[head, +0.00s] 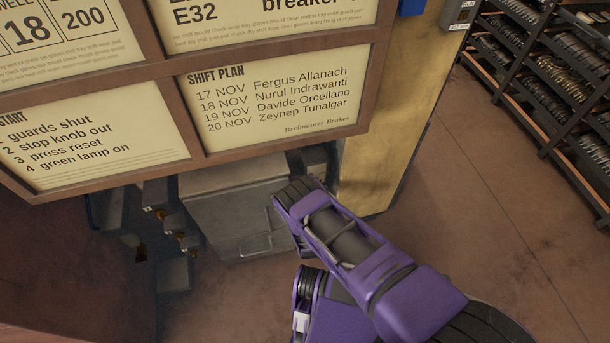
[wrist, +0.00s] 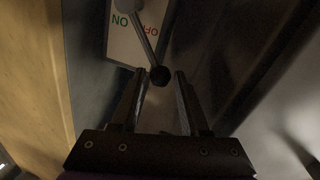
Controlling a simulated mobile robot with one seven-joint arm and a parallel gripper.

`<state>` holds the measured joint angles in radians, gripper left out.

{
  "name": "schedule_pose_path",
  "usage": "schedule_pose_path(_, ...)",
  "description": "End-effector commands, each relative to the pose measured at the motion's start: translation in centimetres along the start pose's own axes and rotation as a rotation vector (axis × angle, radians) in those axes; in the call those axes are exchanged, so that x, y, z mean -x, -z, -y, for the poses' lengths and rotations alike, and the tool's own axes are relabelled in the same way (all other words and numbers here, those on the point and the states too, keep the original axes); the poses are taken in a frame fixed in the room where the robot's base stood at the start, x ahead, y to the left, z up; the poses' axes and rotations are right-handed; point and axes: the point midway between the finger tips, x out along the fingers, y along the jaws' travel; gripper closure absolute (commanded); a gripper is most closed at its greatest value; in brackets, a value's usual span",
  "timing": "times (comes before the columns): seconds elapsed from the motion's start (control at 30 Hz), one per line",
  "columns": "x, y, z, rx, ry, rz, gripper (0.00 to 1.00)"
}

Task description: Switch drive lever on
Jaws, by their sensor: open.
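The drive lever (wrist: 146,45) shows in the wrist view as a thin grey rod ending in a black ball knob (wrist: 160,76). It is mounted in front of a pale plate (wrist: 122,47) marked ON in green and OFF in red, which appears upside down. The rod slants across the plate, and its knob end lies below the OFF side in the picture. My gripper (wrist: 161,80) is open, with the knob between or just beyond its two fingertips; I cannot tell the exact depth. No contact with the fingers shows. In the head view my arm and the notice board hide the lever.
In the head view, a framed notice board (head: 185,70) overhangs the grey cabinet (head: 235,205). A yellow post (head: 400,110) stands beside my arm. Shelving with dark parts (head: 560,75) is at the upper right. The floor (head: 500,205) on the right is clear.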

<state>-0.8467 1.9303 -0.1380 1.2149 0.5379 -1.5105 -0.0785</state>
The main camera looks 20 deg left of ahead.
Motion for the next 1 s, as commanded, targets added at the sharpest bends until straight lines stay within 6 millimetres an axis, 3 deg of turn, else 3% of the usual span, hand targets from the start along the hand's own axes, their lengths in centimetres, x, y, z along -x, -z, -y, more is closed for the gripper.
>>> schedule_pose_path(0.37, 0.07, 0.02, 0.07, 0.0, 0.0, 0.0, 0.55)
schedule_pose_path(0.6, 0.06, 0.01, 0.08, 0.0, 0.001, 0.0, 0.98)
schedule_pose_path(1.0, 0.04, 0.02, 0.09, 0.0, 0.001, 0.0, 1.0)
